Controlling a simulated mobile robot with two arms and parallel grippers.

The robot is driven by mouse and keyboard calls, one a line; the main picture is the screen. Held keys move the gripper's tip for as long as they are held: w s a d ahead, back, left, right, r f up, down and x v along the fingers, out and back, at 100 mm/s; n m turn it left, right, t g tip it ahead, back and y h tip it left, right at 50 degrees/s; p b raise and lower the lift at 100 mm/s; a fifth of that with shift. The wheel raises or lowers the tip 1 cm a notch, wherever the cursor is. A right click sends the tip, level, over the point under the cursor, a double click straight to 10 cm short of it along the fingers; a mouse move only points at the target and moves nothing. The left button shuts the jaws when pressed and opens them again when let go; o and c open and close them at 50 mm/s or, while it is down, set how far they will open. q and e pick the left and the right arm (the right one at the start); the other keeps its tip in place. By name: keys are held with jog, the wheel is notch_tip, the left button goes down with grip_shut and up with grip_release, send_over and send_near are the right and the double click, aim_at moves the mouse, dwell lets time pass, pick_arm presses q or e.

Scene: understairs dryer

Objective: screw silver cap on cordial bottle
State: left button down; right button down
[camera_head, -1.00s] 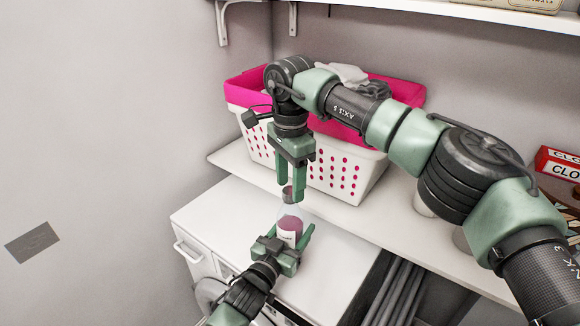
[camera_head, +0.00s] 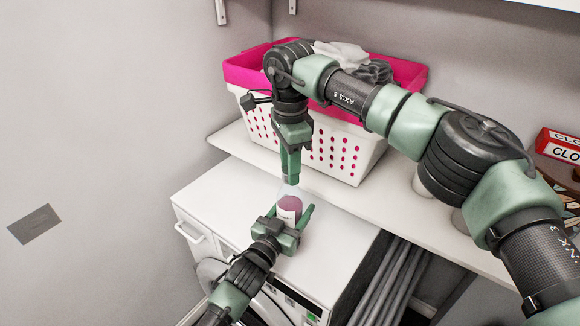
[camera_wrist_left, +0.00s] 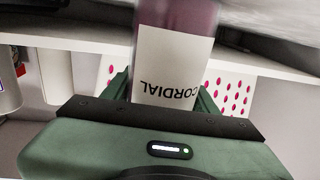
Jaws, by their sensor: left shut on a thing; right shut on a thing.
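The cordial bottle (camera_head: 291,202) has pink liquid, a clear upper part and a white label; it looks upright over the white dryer top. My left gripper (camera_head: 290,210) is shut around its lower body. In the left wrist view the bottle (camera_wrist_left: 176,70) stands between the fingers, its CORDIAL label upside down and its top out of frame. My right gripper (camera_head: 290,178) points straight down over the bottle's neck, shut. The silver cap is hidden behind its fingers, and I cannot see whether cap and neck touch.
A pink and white laundry basket (camera_head: 362,162) with cloths stands on the white shelf behind my right gripper. The white dryer top (camera_head: 225,200) is clear around the bottle. Grey poles (camera_head: 385,285) stand right of the dryer.

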jog(key=m, duration=1.5)
jog(key=shift+m, duration=0.4)
jog(key=c, duration=1)
grip_release()
jog(key=shift+o, duration=0.2)
jog(key=shift+r, duration=0.1)
notch_tip(320, 180, up, 12)
pick_arm(q)
jog(key=shift+c, duration=1.8)
grip_release()
